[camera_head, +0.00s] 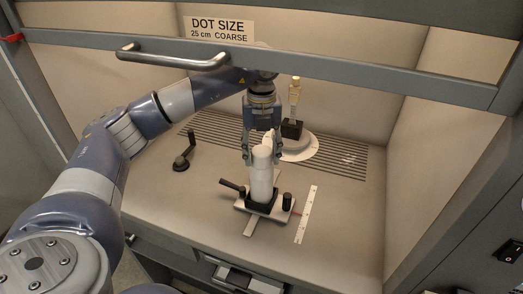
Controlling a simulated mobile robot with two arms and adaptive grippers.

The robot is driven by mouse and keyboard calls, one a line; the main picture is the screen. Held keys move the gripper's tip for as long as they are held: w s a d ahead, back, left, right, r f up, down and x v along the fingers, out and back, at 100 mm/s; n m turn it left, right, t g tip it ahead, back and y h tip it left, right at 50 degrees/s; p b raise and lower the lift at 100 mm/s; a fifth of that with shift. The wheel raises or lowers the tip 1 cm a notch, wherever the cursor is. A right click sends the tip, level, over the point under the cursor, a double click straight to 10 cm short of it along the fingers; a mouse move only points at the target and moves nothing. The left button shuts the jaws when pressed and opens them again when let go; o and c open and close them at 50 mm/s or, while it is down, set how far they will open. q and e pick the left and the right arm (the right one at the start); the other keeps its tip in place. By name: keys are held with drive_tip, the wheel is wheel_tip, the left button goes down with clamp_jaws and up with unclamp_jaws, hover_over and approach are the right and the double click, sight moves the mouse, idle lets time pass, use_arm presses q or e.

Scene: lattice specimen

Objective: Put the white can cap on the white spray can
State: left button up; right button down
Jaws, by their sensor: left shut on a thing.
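The white spray can (261,185) stands upright in a black holder on a small metal plate in the middle of the cabinet floor. The white can cap (262,156) shows directly at the top of the can, in line with it. I cannot tell whether it is fully seated or slightly above. My left gripper (262,158) points down from above, with one finger on each side of the cap, shut on it. My right gripper is not in view.
A round white dial (305,148) bears a black block and a yellowish specimen (295,93) behind the can. A black crank (182,163) stands left. A white ruler strip (306,215) lies right. A metal handle bar (172,58) and frame cross the front above.

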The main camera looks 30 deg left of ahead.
sight(262, 150)
use_arm(q)
drive_tip(key=shift+s+f, duration=0.15)
drive_tip(key=shift+f, duration=0.1)
drive_tip(key=o, duration=0.8)
drive_tip(key=shift+o, duration=1.2)
drive_tip(key=shift+o, duration=0.6)
drive_tip(key=o, duration=0.4)
drive_tip(key=shift+r, duration=0.1)
drive_tip(key=shift+c, duration=0.2)
drive_tip(key=shift+r, duration=0.15)
drive_tip(key=shift+r+p, duration=1.85)
drive_tip(key=shift+r, duration=0.55)
